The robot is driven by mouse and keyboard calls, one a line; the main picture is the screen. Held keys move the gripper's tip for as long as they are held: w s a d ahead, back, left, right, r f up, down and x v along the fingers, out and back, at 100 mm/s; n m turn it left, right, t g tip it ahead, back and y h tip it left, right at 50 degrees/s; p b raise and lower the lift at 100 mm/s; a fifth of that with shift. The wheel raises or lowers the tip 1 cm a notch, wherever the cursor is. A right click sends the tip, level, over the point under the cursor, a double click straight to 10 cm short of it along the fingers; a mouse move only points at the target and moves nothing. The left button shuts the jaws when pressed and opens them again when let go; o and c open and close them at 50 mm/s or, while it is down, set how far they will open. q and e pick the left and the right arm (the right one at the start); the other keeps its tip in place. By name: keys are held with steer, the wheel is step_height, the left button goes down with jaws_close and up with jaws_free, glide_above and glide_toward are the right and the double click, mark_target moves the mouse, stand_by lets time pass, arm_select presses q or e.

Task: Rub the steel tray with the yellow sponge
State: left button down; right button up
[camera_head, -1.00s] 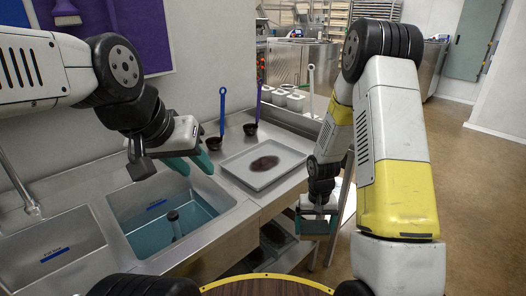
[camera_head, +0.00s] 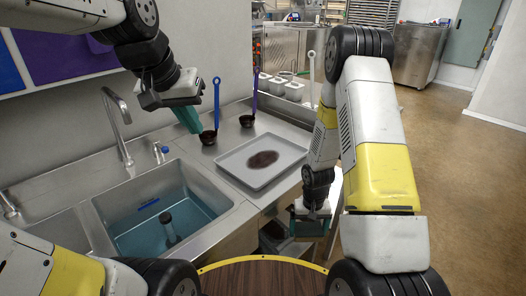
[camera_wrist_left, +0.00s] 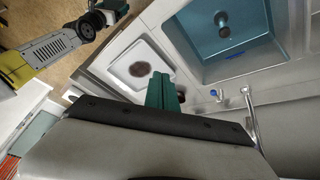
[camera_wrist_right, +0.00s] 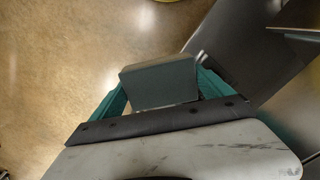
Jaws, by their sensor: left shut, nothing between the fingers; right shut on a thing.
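The steel tray (camera_head: 285,172) lies on the steel counter, with a dark brown stain (camera_head: 262,159) in its middle. It also shows in the left wrist view (camera_wrist_left: 119,69). My left gripper (camera_head: 188,119) is shut and empty, above the counter to the left of the tray. Its closed green fingers show in the left wrist view (camera_wrist_left: 162,92). My right gripper (camera_head: 310,220) is low, in front of and to the right of the tray, off the counter. It is shut on a block (camera_wrist_right: 160,84) whose visible face is grey-green. No clear yellow shows on it.
A sink (camera_head: 110,205) with bluish water is left of the tray. A blue-handled ladle (camera_head: 216,105) and a purple-handled ladle (camera_head: 253,98) stand behind the tray. White containers (camera_head: 272,84) stand at the back right. A tap (camera_head: 121,130) rises behind the sink.

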arm_select(q)
steer(key=w+f+m+g+y, duration=0.1)
steer(key=w+f+g, duration=0.3)
steer(key=w, duration=1.3)
steer(key=shift+m+g+y, duration=0.5)
steer(key=w+f, duration=0.4)
steer(key=f, duration=0.1)
steer(key=w+f, duration=0.4)
steer(key=f, duration=0.1)
steer(key=w+f, duration=0.4)
steer(key=f, duration=0.1)
steer(key=shift+w, duration=0.4)
steer(key=shift+w+f, duration=0.15)
steer(key=shift+f, duration=2.65)
steer(key=shift+f, duration=0.6)
steer(key=shift+r, duration=3.05)
